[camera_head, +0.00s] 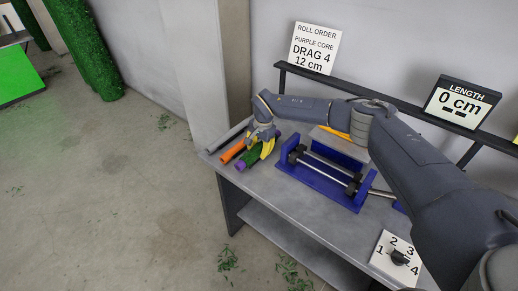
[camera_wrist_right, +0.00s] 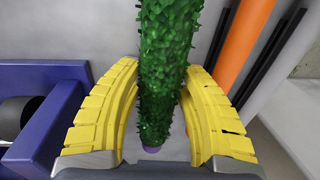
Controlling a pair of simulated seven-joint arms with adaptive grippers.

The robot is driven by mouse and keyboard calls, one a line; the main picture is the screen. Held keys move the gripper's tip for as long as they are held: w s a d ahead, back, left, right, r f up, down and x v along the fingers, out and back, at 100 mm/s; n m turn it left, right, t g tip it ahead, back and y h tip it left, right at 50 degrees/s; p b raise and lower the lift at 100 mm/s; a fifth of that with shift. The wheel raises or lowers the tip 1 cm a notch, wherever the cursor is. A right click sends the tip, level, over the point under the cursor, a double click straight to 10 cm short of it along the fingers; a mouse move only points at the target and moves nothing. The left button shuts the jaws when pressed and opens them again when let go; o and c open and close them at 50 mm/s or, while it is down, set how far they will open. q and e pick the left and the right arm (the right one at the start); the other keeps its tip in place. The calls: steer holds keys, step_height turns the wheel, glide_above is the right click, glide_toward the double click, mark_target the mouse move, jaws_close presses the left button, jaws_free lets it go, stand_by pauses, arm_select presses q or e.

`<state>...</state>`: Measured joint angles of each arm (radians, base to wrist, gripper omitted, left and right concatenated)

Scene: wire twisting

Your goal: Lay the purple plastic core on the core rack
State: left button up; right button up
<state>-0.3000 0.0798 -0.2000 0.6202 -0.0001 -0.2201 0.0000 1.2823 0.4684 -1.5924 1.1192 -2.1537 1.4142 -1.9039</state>
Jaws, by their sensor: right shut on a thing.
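The purple plastic core is mostly covered by a green leafy wrap (camera_head: 253,156); its bare purple end (camera_head: 240,166) shows toward the table's front edge. In the right wrist view the leafy roll (camera_wrist_right: 166,70) runs between the yellow fingers, with a purple tip (camera_wrist_right: 151,150) at the bottom. My right gripper (camera_head: 266,146) is shut on this core at the table's left end. An orange core (camera_head: 232,151) lies beside it, next to black bars (camera_wrist_right: 268,62) that look like part of the core rack. I cannot tell whether the held core touches the rack. My left gripper is not in view.
The blue roller machine (camera_head: 318,182) stands just right of the gripper. A numbered dial (camera_head: 398,258) sits at the table's front right. A length display (camera_head: 460,103) reads 0 cm. A wall column stands behind the rack.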

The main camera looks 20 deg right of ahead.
mark_target(262, 148)
steer(key=shift+f, duration=0.4)
steer(key=o, duration=1.3)
steer(key=r, duration=0.4)
steer(key=s+r, duration=0.1)
steer(key=r, duration=0.3)
steer(key=d+r, duration=0.1)
steer(key=r, duration=0.3)
steer(key=shift+s, duration=0.15)
steer(key=shift+f, duration=0.1)
